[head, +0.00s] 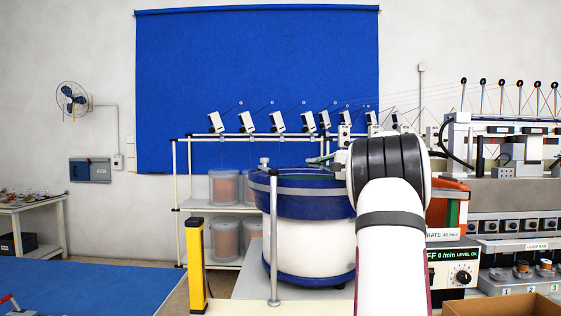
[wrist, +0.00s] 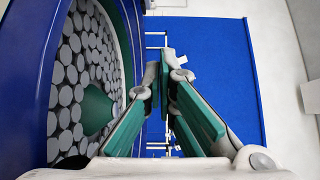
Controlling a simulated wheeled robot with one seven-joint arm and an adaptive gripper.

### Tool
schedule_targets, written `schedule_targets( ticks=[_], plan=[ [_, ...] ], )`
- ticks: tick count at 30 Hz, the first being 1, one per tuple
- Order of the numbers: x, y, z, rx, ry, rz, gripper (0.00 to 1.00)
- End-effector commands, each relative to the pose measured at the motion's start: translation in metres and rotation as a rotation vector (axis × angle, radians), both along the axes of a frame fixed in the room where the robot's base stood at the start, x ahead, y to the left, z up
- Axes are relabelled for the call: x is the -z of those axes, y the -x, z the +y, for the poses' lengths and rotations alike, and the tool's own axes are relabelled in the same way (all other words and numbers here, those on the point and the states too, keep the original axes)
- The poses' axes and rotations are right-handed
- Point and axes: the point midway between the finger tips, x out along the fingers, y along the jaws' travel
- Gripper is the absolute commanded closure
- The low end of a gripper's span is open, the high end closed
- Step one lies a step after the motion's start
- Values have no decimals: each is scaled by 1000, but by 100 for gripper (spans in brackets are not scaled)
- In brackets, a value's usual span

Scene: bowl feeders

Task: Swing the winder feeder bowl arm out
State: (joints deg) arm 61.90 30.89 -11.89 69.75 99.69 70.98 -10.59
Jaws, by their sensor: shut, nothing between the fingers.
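The feeder bowl (head: 340,206), blue with a pale band at its rim, sits on a white drum in the middle of the head view. In the wrist view the bowl's blue wall (wrist: 35,60) fills the left side, with many grey discs and a green cone inside. My gripper (wrist: 166,68) is shut and empty, its green-padded fingers converging just right of the bowl's rim. In the head view my gripper (head: 319,161) shows partly above the bowl, mostly behind my white arm. I cannot clearly pick out the bowl arm; my gripper and arm cover that area.
A grey post (head: 274,245) stands before the bowl, with a yellow post (head: 196,265) left of it. A control box (head: 453,265) is right of my arm. Shelves with spools (head: 224,189) stand behind left. A blue mat (head: 85,287) lies lower left.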

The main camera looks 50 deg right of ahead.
Motion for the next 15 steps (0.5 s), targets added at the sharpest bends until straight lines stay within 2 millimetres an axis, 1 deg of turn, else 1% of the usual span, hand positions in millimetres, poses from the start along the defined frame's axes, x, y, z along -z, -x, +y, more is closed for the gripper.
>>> schedule_targets(
  ticks=[1,3,9,15],
  plan=[
    [-1,-11,0,-4,0,0,100],
    [0,-25,0,-4,0,1,100],
    [0,-63,-2,-4,0,1,100],
    [0,-91,-4,-1,1,1,100]
  ],
)
